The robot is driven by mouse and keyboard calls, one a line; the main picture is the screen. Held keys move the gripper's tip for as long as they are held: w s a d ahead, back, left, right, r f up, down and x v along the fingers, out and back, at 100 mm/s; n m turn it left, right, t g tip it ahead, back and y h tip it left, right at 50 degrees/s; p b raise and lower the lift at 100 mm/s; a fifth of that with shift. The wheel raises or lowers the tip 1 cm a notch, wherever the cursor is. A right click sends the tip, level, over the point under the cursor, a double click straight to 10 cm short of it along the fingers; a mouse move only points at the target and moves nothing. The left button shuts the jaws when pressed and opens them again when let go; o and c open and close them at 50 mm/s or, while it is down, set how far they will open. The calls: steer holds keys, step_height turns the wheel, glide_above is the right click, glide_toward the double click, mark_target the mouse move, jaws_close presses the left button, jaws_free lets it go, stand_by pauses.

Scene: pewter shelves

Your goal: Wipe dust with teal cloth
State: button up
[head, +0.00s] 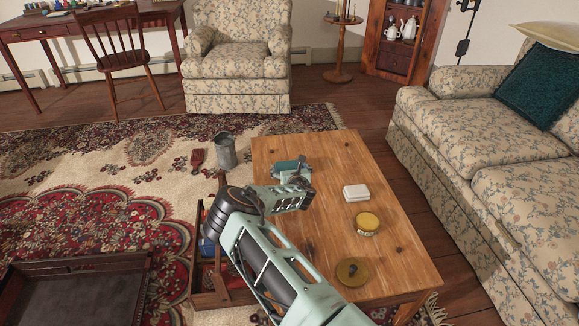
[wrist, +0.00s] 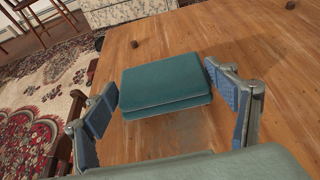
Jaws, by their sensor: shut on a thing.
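The teal cloth (wrist: 165,80) is a folded, flat pad. In the wrist view it lies between the two blue-padded fingers of my gripper (wrist: 163,98), which is shut on it. In the head view the cloth (head: 288,166) shows at the far left part of the wooden table (head: 315,228), partly hidden by my gripper (head: 298,178). The cloth is low over or on the tabletop; I cannot tell if it touches. A faint greyish patch (wrist: 186,127), perhaps dust, shows on the wood just on the near side of the cloth in the wrist view.
On the table are a white block (head: 356,192), a yellow round tin (head: 367,222) and a brown round dish (head: 352,271). A grey metal can (head: 225,153) stands on the rug. A sofa (head: 480,150) stands right.

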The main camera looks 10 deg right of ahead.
steer(key=shift+f, duration=1.1)
stand_by(0.6)
steer(key=shift+s+p, duration=1.35)
steer(key=shift+s, duration=4.4)
steer(key=shift+f, duration=0.1)
steer(key=shift+b, duration=0.35)
steer(key=shift+w+b, duration=1)
steer(key=shift+w, duration=4.7)
